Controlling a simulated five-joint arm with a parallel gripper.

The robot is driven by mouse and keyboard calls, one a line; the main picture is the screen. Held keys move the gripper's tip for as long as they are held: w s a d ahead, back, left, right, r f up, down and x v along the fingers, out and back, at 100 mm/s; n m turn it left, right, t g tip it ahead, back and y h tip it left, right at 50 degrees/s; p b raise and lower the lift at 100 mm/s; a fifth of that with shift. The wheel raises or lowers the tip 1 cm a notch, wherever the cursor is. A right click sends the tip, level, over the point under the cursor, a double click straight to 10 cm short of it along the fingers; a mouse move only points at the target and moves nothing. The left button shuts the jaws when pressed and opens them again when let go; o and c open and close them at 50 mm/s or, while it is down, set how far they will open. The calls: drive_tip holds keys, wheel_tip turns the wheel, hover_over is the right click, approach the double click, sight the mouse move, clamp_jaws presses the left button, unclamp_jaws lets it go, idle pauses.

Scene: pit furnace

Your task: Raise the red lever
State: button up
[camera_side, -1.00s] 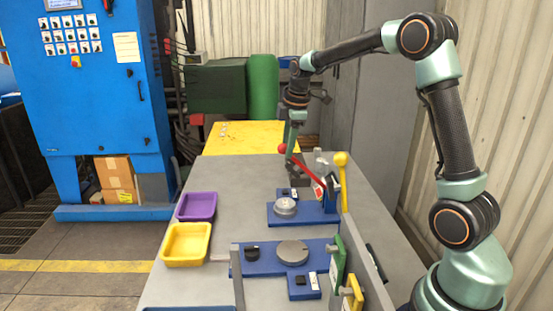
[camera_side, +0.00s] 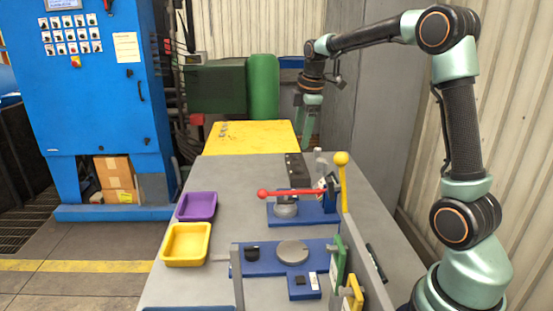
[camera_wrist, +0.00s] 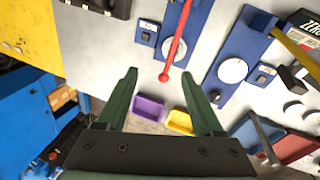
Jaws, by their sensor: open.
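The red lever (camera_side: 290,192) lies almost level in the side view, with its round red knob at the left end and its pivot at the right on a blue base (camera_side: 318,219). It also shows in the wrist view (camera_wrist: 176,42), its knob appearing between my fingertips. My gripper (camera_wrist: 161,78) is open and empty, with two green fingers spread. In the side view my gripper (camera_side: 308,122) hangs above and behind the lever, clear of it. The fingertips are hard to make out there.
A yellow-knobbed lever (camera_side: 342,175) stands upright just right of the red one. A second blue fixture (camera_side: 262,266) with green and yellow handles is nearer the camera. Purple (camera_side: 196,207) and yellow (camera_side: 186,245) trays sit at the left edge. Bare grey table lies between.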

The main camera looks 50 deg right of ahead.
drive_tip(key=d+v, duration=0.1)
drive_tip(key=v, duration=0.9)
drive_tip(key=shift+a, duration=0.5)
drive_tip(key=shift+s+r, duration=0.1)
drive_tip(key=s+a+f+m+t+y, duration=0.1)
drive_tip(key=s+a+f+m+t, duration=0.1)
drive_tip(key=s+a+f+m, duration=0.45)
drive_tip(key=s+a+f+m+t, duration=0.1)
drive_tip(key=s+a+f+m, duration=0.25)
drive_tip(key=s+a, duration=0.5)
drive_tip(key=n+g, duration=0.4)
drive_tip(key=n, duration=0.6)
hover_over(263, 190)
drive_tip(key=s+a, duration=0.1)
drive_tip(key=s, duration=0.1)
wheel_tip(263, 190, down, 6)
drive_tip(key=f, duration=0.4)
drive_tip(key=w+f, duration=0.1)
drive_tip(key=f, duration=0.2)
drive_tip(key=w+d+f, duration=0.1)
drive_tip(key=f, duration=0.3)
drive_tip(key=shift+f, duration=0.3)
